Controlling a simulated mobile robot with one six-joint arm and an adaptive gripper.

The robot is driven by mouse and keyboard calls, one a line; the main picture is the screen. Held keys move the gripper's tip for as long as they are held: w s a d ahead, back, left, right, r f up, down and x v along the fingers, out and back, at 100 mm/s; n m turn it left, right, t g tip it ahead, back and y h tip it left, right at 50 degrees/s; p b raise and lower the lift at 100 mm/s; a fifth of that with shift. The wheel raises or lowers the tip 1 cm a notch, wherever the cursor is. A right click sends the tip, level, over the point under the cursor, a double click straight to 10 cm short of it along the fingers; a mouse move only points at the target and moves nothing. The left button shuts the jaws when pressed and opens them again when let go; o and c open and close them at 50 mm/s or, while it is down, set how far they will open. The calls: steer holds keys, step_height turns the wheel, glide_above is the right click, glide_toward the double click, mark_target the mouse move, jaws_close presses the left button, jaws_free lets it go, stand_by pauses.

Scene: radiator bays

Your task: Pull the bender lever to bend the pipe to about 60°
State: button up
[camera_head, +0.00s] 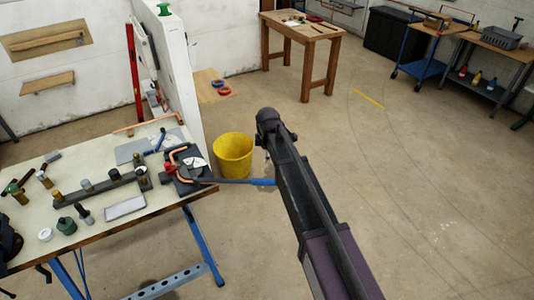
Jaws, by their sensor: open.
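The pipe bender (188,184) sits at the right edge of the workbench, with a dark body, a red part and a white scale plate (197,162). A copper pipe (173,160) is in it and looks curved; its exact angle is too small to read. The bender lever (232,181) sticks out to the right past the bench edge and has a blue grip (263,182). My dark arm rises from the bottom, just right of the grip's end. My gripper's fingers do not show, so contact with the lever cannot be told.
The workbench (150,212) holds several fittings, a dark rail (98,191) and a grey tray (125,208). A yellow bucket (233,157) stands on the floor behind the lever. A white partition (180,75) rises behind the bench. Floor on the right is clear.

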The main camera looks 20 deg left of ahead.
steer(key=shift+d, duration=0.15)
steer(key=c, duration=0.6)
steer(key=shift+d+f, duration=0.1)
steer(key=shift+d, duration=0.3)
steer(key=c, duration=0.3)
steer(key=d+m, duration=0.2)
steer(key=d, duration=0.2)
steer(key=d+f+m+b, duration=0.1)
steer(key=d, duration=0.4)
steer(key=d+m, duration=0.2)
steer(key=d, duration=0.2)
steer(key=shift+d+f+m+b, duration=0.3)
steer(key=shift+d+b, duration=0.05)
jaws_close()
steer(key=s+d+f+m+b, duration=0.1)
steer(key=s+d+m, duration=0.3)
steer(key=d, duration=0.7)
steer(key=s+d+f+m+g+b, duration=0.1)
steer(key=s+d+f+m+b, duration=0.1)
steer(key=s+d+m, duration=0.3)
steer(key=s+d+f+m+g+h+b, duration=0.1)
steer(key=s+d+m, duration=0.4)
steer(key=d, duration=1.4)
steer(key=m, duration=0.4)
steer(key=shift+s+f, duration=0.2)
steer(key=shift+f, duration=0.1)
